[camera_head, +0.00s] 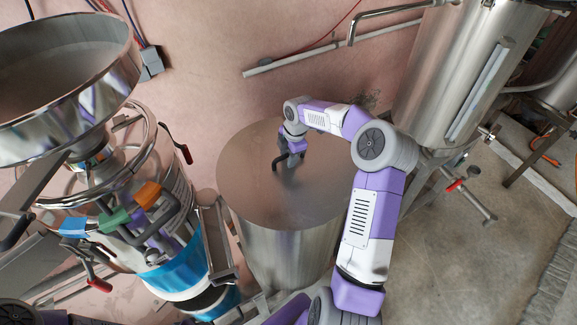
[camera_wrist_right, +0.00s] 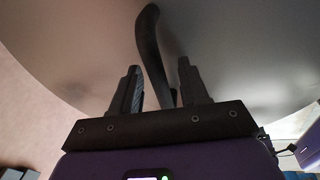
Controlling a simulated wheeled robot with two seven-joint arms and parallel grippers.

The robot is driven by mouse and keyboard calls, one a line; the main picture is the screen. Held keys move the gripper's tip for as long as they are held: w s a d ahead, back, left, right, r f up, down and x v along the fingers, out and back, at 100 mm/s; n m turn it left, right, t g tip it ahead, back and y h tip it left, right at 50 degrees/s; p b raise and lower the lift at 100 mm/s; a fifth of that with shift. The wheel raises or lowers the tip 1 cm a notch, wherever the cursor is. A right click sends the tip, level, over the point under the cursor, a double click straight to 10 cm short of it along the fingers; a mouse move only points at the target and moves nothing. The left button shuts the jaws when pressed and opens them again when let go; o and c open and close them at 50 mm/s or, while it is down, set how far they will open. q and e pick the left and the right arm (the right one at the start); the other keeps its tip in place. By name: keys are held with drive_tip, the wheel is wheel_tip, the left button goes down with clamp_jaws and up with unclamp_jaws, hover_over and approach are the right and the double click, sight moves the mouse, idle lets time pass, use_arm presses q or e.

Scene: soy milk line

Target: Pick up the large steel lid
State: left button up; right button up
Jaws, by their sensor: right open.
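The large steel lid (camera_head: 330,192) is a flat round disc lying on top of an upright steel drum in the middle of the head view. It fills the upper part of the right wrist view (camera_wrist_right: 235,50). Its dark curved handle (camera_head: 277,165) stands up from it and also shows in the right wrist view (camera_wrist_right: 150,45). My right gripper (camera_head: 291,161) is at the handle, above the lid. In the wrist view its two fingers (camera_wrist_right: 158,88) are apart, with the handle between them and gaps showing. My left gripper is not in view.
The steel drum (camera_head: 285,255) stands under the lid. A machine with a wide steel funnel (camera_head: 75,110) and coloured handles (camera_head: 120,220) stands close on the left. A tall steel tank (camera_head: 440,80) stands at the back right. Bare floor (camera_head: 450,245) lies right of the drum.

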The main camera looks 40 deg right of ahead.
drive_tip(key=shift+r, duration=0.1)
clamp_jaws()
idle(1.3)
